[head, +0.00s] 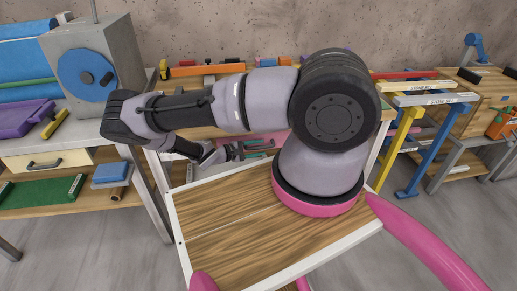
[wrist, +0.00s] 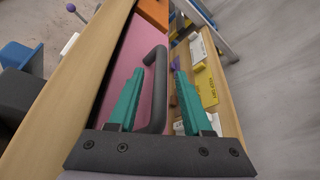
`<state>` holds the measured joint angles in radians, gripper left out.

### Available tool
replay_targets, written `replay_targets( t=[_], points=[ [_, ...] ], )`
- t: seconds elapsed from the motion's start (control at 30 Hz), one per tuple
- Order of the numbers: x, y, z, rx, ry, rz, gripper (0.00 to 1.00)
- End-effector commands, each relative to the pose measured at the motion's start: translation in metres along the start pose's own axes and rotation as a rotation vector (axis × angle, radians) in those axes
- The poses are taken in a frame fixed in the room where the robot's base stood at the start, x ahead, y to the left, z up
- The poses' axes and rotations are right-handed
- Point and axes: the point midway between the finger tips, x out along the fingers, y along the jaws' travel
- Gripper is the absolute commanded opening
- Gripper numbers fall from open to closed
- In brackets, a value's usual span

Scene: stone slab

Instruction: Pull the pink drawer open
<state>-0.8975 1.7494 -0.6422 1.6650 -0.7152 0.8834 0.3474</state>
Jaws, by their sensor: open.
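The pink drawer (wrist: 128,68) shows in the wrist view as a pink front between pale wooden edges. Its dark bar handle (wrist: 155,90) curves out from that front. My gripper (wrist: 157,67) has two teal fingers spread apart, and the handle lies between them in this view. I cannot tell whether either finger touches it. In the head view my gripper (head: 242,150) is at the bench behind my arm, with a little of the pink drawer (head: 270,137) beside it. My arm hides most of the drawer there.
In the head view, a grey machine with a blue disc (head: 85,75) stands on the left bench by a purple tray (head: 22,118). A light drawer (head: 45,160) is below. Yellow (head: 398,145) and blue (head: 428,155) trestles stand at right. Grey floor lies open at front right.

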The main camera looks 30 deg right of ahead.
Motion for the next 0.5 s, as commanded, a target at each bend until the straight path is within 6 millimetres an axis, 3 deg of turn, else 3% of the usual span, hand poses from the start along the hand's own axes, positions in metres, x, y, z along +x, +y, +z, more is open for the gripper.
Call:
replay_targets(
  t=[0.27,0.37,0.4,0.5],
  points=[
    [0.0022,0.0000,0.0000,0.000,0.000,0.000,0.50],
    [0.0021,0.0000,0.0001,0.000,0.000,0.000,0.19],
    [0.0021,0.0000,0.0001,-0.001,0.000,0.000,0.04],
    [0.0020,-0.0001,0.0001,-0.001,0.000,0.000,0.00]
  ],
)
